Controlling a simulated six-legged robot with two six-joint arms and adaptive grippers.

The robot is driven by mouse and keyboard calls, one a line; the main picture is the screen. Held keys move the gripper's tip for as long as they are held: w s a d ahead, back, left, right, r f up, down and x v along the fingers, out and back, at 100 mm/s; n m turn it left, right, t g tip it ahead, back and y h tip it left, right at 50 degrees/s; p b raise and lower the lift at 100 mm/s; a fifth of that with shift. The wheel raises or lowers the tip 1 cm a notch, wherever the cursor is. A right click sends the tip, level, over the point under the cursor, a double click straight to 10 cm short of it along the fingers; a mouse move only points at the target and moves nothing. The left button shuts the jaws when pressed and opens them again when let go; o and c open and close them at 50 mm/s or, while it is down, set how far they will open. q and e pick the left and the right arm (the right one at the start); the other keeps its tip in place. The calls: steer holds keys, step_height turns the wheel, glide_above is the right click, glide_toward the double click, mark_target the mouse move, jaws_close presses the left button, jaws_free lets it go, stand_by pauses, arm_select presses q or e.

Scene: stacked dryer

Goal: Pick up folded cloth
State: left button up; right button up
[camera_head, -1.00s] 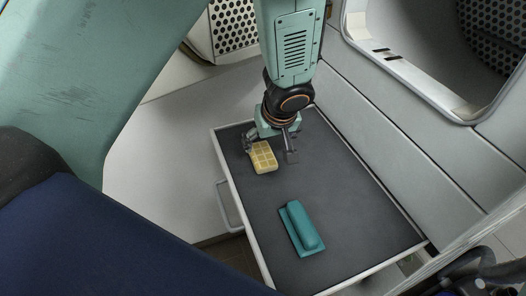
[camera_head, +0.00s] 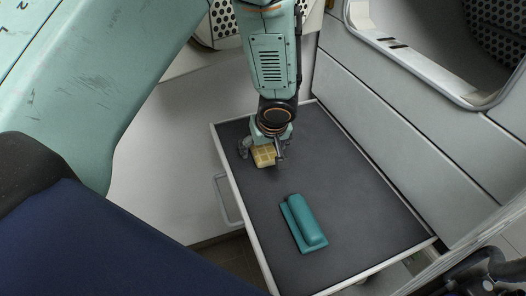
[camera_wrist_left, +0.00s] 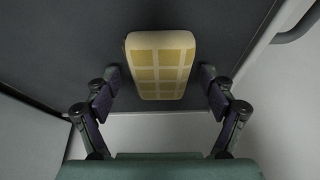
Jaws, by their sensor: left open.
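The folded cloth (camera_head: 264,156) is a thick yellow pad with a checked pattern. It lies in the back left part of the open drawer (camera_head: 345,175). My left gripper (camera_head: 261,151) is open over the cloth, with one finger on each side. In the left wrist view the cloth (camera_wrist_left: 159,68) lies between the open fingers of the left gripper (camera_wrist_left: 160,80), with gaps on both sides. A dark part at the lower right edge of the head view seems to be my right arm; its fingers cannot be made out.
A teal block-like object (camera_head: 303,223) with a flat base lies in the drawer, nearer the front. The drawer's right side is clear. Light panels (camera_head: 400,130) and a round dryer opening (camera_head: 440,45) stand at the right. A handle (camera_head: 228,200) sticks out on the left.

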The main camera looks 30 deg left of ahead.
mark_target(264, 149)
arm_select(q)
steer(key=shift+s+r, duration=0.15)
steer(key=shift+s, duration=0.05)
steer(key=c, duration=0.4)
steer(key=shift+w, duration=0.15)
steer(key=c, duration=0.5)
steer(key=shift+c, duration=1.4)
step_height(264, 149, up, 10)
steer(key=p, duration=0.3)
steer(key=shift+p, duration=0.4)
